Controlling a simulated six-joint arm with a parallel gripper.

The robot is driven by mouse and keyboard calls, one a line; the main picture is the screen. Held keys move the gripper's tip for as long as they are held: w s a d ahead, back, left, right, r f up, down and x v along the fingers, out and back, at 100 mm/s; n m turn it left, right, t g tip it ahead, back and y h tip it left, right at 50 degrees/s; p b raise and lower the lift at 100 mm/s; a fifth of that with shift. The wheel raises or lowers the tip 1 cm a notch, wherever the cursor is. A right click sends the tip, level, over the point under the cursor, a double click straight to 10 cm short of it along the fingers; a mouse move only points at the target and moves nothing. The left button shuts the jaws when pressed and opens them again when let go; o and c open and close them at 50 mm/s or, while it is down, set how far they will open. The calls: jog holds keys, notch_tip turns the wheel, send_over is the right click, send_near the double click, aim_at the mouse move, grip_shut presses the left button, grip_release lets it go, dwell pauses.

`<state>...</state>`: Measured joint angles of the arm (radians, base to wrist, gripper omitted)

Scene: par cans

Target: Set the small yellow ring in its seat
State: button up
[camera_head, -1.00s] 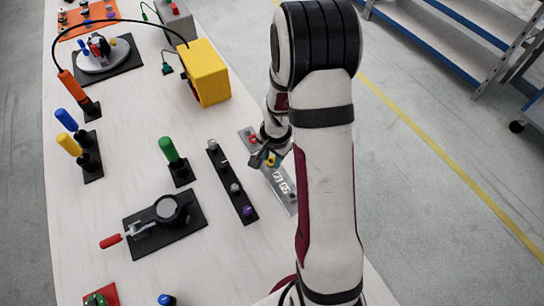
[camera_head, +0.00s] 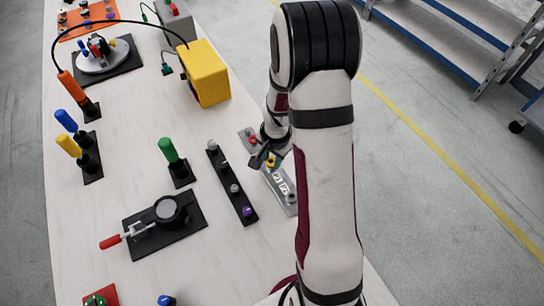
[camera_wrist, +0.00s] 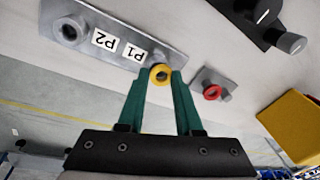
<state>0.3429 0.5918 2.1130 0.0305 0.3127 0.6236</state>
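The small yellow ring (camera_wrist: 160,74) is between the green fingertips of my gripper (camera_wrist: 161,78) in the wrist view, with a finger against each side. It also shows in the head view (camera_head: 271,161), beside my gripper (camera_head: 264,159). The ring is at the lower edge of a grey metal plate (camera_wrist: 132,42) labelled P1 and P2, by the round fitting at the P1 end (camera_wrist: 157,54). The ring partly overlaps that fitting, and I cannot tell whether they touch. A second round grey fitting (camera_wrist: 72,30) stands at the P2 end.
A red ring (camera_wrist: 211,92) sits on a small separate grey plate beside my right finger. A black strip with several knobs (camera_head: 232,183) lies left of the plate. A yellow box (camera_head: 206,74) stands farther back. A black clamp fixture (camera_head: 165,222) lies nearer left.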

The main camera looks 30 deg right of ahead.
notch_tip(320, 180, up, 16)
jog(key=s, duration=0.2)
jog(key=shift+s+a+f, duration=0.2)
jog(key=shift+s, duration=0.15)
